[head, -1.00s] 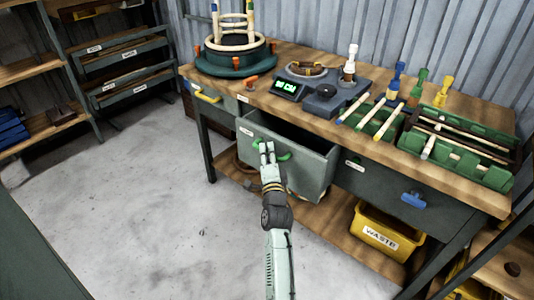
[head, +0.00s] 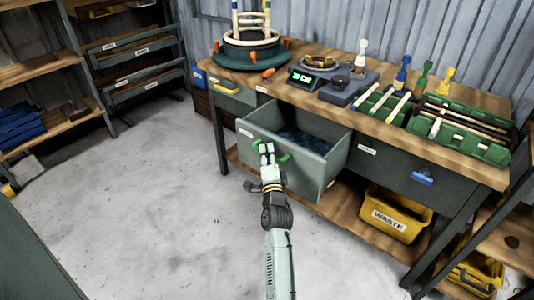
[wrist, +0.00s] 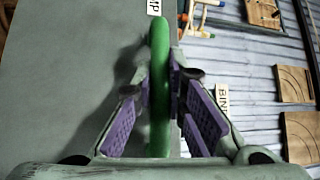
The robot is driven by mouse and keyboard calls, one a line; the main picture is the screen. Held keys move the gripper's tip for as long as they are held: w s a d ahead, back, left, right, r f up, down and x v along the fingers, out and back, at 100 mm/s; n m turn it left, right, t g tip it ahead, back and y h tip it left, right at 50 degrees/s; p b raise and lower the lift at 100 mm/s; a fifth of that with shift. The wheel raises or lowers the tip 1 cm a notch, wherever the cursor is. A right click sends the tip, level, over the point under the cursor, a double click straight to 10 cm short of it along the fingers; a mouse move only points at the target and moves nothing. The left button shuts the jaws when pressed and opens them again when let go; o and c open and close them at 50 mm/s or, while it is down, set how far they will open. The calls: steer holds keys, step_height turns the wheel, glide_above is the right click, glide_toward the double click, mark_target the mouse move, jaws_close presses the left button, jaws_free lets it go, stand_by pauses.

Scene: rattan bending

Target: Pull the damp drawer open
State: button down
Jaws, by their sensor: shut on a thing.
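The damp drawer (head: 305,173) is the grey-green middle drawer of the workbench, and it stands well open with dark bluish contents (head: 303,139) showing inside. Its green handle (wrist: 160,85) runs between the purple finger pads in the wrist view. My gripper (head: 266,150) is shut on the handle at the drawer front. In the wrist view, my gripper (wrist: 166,88) has a pad on each side of the handle. A label partly reading "MP" (wrist: 154,7) shows on the drawer front.
A drawer with a yellow handle (head: 224,88) is at left, and one with a blue handle (head: 422,177) at right; both look shut. A yellow waste bin (head: 396,214) sits on the lower shelf. The floor (head: 150,190) left of the bench is clear.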

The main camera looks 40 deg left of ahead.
stand_by(0.3)
steer(key=c, duration=1.9)
jaws_free()
steer(key=v, duration=1.2)
